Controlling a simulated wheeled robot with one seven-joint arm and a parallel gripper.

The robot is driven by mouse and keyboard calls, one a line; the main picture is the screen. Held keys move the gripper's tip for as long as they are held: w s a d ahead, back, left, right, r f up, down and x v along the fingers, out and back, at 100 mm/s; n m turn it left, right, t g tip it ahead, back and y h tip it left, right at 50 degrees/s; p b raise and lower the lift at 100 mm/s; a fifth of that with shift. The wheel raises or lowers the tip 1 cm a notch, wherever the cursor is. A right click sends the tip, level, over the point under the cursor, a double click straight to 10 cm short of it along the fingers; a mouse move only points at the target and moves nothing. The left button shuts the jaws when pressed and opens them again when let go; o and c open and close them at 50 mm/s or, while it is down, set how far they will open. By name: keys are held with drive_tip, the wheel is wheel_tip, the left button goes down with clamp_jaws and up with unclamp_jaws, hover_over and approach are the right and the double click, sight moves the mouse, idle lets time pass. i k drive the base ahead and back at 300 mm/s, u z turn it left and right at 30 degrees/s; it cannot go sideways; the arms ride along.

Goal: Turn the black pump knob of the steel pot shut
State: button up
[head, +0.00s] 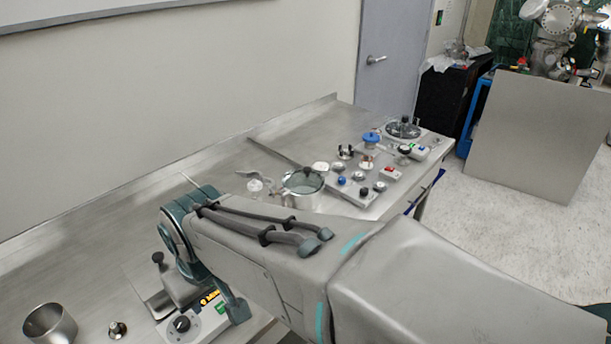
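A steel pot (302,196) with a clear lid and a dark knob on top stands mid-bench, beyond my arm. A white box with a black knob (182,323) sits at the near left, partly covered by my arm; I cannot tell whether this is the pump knob. My gripper (237,308) is mostly hidden under my wrist. One teal finger-like part shows beside the box, to the right of its knob. Whether it touches anything, or is open or shut, is not visible.
A steel cup (50,326) and a small metal knob (117,330) stand at the near left. A black-topped post (158,259) rises behind the box. A panel (350,190) with several knobs lies right of the pot. The bench's back left is clear.

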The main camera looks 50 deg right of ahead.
sight(364, 191)
drive_tip(key=z, duration=0.5)
drive_tip(key=k, duration=1.2)
drive_tip(key=z, duration=0.45)
drive_tip(key=i, duration=0.95)
drive_tip(key=z, duration=0.1)
drive_tip(key=k, duration=0.3)
drive_tip(key=z, duration=1.15)
drive_tip(key=i, duration=1.15)
drive_tip(key=u, duration=0.5)
